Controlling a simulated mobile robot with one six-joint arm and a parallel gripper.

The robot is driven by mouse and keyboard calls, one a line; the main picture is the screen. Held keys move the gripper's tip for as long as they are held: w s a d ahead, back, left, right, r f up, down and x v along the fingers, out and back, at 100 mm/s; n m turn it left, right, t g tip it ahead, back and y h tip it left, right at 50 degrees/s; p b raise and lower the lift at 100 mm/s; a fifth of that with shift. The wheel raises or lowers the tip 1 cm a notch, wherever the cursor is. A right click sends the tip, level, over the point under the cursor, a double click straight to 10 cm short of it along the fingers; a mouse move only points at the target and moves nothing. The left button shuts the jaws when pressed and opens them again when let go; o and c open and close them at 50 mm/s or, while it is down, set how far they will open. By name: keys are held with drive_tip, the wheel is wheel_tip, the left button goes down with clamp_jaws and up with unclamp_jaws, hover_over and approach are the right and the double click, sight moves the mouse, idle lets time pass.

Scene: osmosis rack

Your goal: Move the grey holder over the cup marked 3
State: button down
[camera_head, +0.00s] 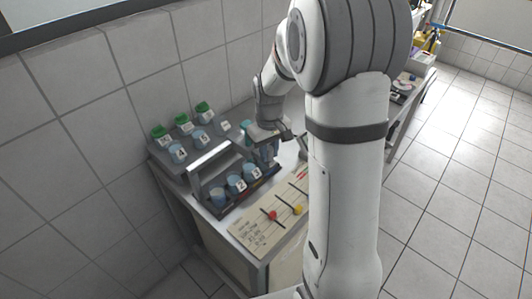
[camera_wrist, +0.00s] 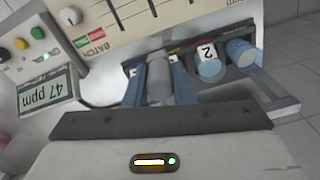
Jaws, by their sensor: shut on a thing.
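My gripper (camera_head: 267,157) is above the right end of the front rack in the head view, pointing down. In the wrist view my gripper (camera_wrist: 159,92) is shut on a grey cylindrical piece, which looks like the grey holder (camera_wrist: 158,76), between its two bluish fingers. The cup marked 3 (camera_head: 254,172) stands in the front rack, just left of and below the gripper in the head view. In the wrist view I cannot make out its number; the fingers hide that part. The cup marked 2 (camera_wrist: 208,62) stands beside it, right of the fingers.
The dark front rack (camera_head: 213,209) also holds another blue cup (camera_head: 218,196) at its left end. A raised grey bar stands behind these cups. A back tray holds cups marked 4 (camera_head: 178,152) and 5, and green-lidded ones. A printed board lies in front; a meter (camera_wrist: 47,95) reads 47 ppm.

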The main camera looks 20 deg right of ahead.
drive_tip(key=c, duration=1.2)
unclamp_jaws()
drive_tip(key=shift+s+a, duration=0.15)
wheel_tip(320, 180, up, 8)
drive_tip(key=shift+f+b, duration=0.1)
drive_tip(key=shift+b, duration=0.55)
drive_tip(key=s+a+r+m+t, duration=0.1)
drive_tip(key=s, duration=0.9)
drive_tip(key=s+a+r+m+t, duration=0.1)
drive_tip(key=s+r+m+t, duration=0.1)
drive_tip(key=s, duration=0.8)
drive_tip(key=shift+s+a+r, duration=0.2)
drive_tip(key=shift+s, duration=0.15)
